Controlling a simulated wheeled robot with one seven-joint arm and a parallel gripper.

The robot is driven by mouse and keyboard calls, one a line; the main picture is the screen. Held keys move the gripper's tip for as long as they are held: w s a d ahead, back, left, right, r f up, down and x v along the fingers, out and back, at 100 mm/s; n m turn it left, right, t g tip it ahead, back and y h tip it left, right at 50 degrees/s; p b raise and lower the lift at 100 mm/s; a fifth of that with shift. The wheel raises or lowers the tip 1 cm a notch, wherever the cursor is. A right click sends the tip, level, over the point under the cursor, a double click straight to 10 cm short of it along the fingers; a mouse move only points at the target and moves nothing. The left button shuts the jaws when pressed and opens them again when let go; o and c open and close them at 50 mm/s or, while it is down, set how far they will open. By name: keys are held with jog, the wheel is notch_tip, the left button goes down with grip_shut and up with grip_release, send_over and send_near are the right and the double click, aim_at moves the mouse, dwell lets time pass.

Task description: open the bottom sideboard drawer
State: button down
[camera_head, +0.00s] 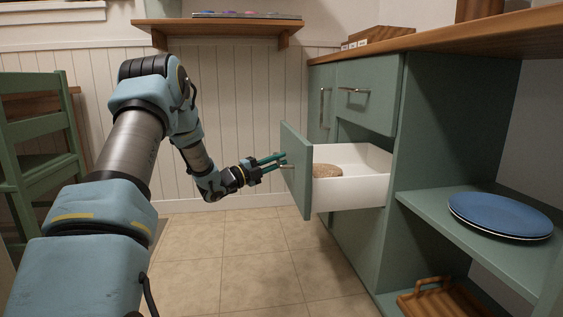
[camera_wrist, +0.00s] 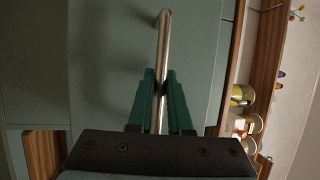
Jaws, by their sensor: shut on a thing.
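The green sideboard (camera_head: 428,120) stands on the right. Below its closed upper drawer (camera_head: 367,92), a lower drawer (camera_head: 297,172) is pulled well out, showing its white inside (camera_head: 360,160) and a round tan item (camera_head: 327,170) in it. My gripper (camera_head: 282,159) is at the outer face of this drawer front. In the wrist view, my green fingers (camera_wrist: 160,85) are shut on its metal bar handle (camera_wrist: 163,40), one on each side. The handle is mostly hidden in the head view.
A green panel (camera_head: 357,236) lies beneath the open drawer. Blue plates (camera_head: 500,214) sit on an open shelf, with a wooden tray (camera_head: 440,300) below. A green chair (camera_head: 45,150) stands at left. The tiled floor (camera_head: 235,255) before the drawer is clear.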

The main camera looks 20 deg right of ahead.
jog(key=c, duration=0.8)
grip_release()
jog(key=shift+c, duration=0.2)
jog(key=p+v, duration=0.3)
jog(key=v, duration=0.7)
jog(key=shift+a, duration=0.35)
jog(key=shift+f, duration=0.15)
